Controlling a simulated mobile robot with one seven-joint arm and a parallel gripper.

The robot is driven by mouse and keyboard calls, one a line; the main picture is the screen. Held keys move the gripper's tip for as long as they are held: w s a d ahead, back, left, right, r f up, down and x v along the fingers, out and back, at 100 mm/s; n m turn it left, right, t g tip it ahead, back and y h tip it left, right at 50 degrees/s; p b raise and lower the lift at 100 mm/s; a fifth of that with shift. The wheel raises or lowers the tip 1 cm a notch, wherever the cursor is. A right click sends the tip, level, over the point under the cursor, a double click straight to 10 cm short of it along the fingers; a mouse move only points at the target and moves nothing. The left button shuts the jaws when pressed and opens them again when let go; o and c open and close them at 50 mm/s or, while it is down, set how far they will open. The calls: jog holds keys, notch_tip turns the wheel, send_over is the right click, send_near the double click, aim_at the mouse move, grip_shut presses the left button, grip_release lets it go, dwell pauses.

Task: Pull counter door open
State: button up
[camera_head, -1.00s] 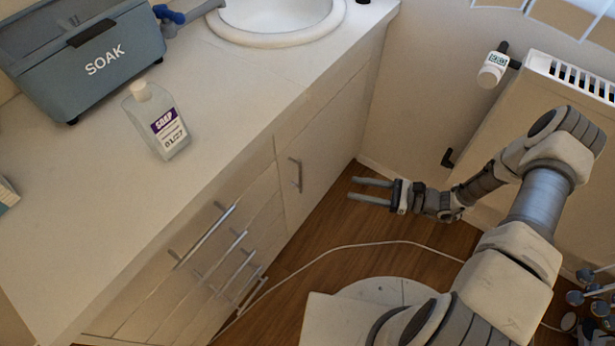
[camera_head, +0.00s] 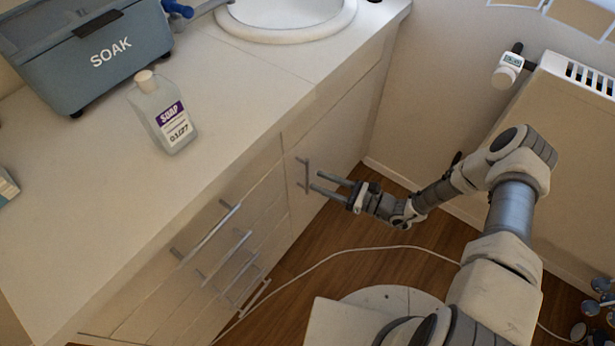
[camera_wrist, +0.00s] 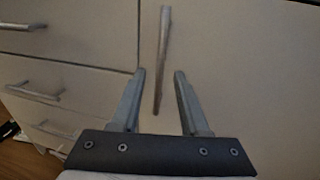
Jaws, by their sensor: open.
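The counter door (camera_head: 335,142) is a pale panel below the sink, and it stands shut. Its vertical bar handle (camera_head: 303,175) is on the door's left side. My gripper (camera_head: 316,181) is open, with its two fingers pointing at the handle. In the wrist view the handle (camera_wrist: 161,62) shows between and beyond the fingertips (camera_wrist: 160,73) of my gripper. Its lower end reaches into the gap between the fingers. I cannot tell whether a finger touches it. The door front (camera_wrist: 235,60) fills the right of the wrist view.
A stack of drawers with bar handles (camera_head: 210,230) stands left of the door. A soap bottle (camera_head: 165,118) and a SOAK box (camera_head: 90,60) are on the counter (camera_head: 90,190). A white cable (camera_head: 340,252) lies on the floor. A radiator (camera_head: 560,150) stands at right.

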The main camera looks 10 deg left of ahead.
jog(key=a, duration=0.2)
jog(key=w+a, duration=0.1)
jog(key=a, duration=0.1)
jog(key=shift+a, duration=0.4)
grip_shut()
dwell(1.1)
